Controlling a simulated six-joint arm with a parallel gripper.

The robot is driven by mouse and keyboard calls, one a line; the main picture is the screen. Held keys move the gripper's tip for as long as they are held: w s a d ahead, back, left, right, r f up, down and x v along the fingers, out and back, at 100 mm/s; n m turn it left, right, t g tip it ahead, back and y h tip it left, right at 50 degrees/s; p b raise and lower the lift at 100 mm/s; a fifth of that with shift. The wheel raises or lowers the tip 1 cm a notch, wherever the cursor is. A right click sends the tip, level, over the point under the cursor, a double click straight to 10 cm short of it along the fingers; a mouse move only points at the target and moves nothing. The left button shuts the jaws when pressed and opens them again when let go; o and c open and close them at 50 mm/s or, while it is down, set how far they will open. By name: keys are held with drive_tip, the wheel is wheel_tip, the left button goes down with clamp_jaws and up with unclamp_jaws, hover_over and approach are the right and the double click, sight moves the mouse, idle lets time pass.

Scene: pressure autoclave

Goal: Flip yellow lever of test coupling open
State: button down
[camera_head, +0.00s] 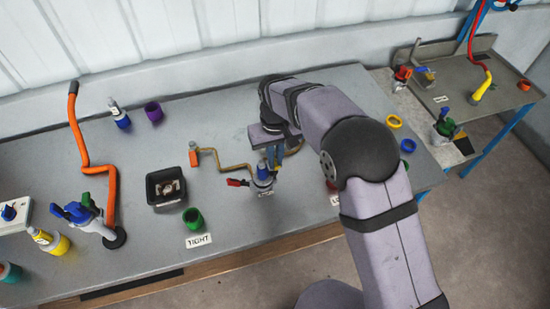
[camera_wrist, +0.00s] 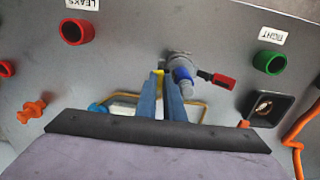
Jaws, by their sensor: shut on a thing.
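The test coupling (camera_head: 263,178) stands on the grey bench near the middle, a grey and blue fitting with a red lever (camera_head: 238,183) pointing left. In the wrist view the coupling (camera_wrist: 182,66) is just beyond my fingertips, with the red lever (camera_wrist: 222,80) to its right. My gripper (camera_head: 275,164) reaches down to the coupling's far right side. In the wrist view my gripper (camera_wrist: 164,76) has its two blue fingers close together on the yellow lever (camera_wrist: 158,73), of which only a small bit shows at the tips. The fingers hide most of this lever.
A tan bent hose (camera_head: 225,161) runs behind the coupling. A black square bin (camera_head: 166,189) and a green cup (camera_head: 193,219) by the TIGHT label stand to the left. A red cup (camera_wrist: 76,31) by the LEAKS label is opposite. The bench front by the coupling is clear.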

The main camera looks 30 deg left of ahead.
drive_tip(key=shift+w+d, duration=0.1)
idle(0.3)
drive_tip(key=w+d+f+g+y+b, duration=0.4)
drive_tip(key=w+d+g+y+b, duration=0.1)
drive_tip(key=b, duration=0.1)
drive_tip(key=shift+w+d+b, duration=0.15)
drive_tip(key=shift+d+b, duration=0.15)
drive_tip(key=shift+b, duration=0.1)
idle(0.4)
drive_tip(key=shift+f, duration=0.15)
drive_tip(key=c, duration=2.2)
unclamp_jaws()
drive_tip(key=shift+d+f, duration=0.1)
drive_tip(key=shift+o, duration=0.2)
drive_tip(key=b+v, duration=0.2)
drive_tip(key=v, duration=0.5)
drive_tip(key=shift+r, duration=0.4)
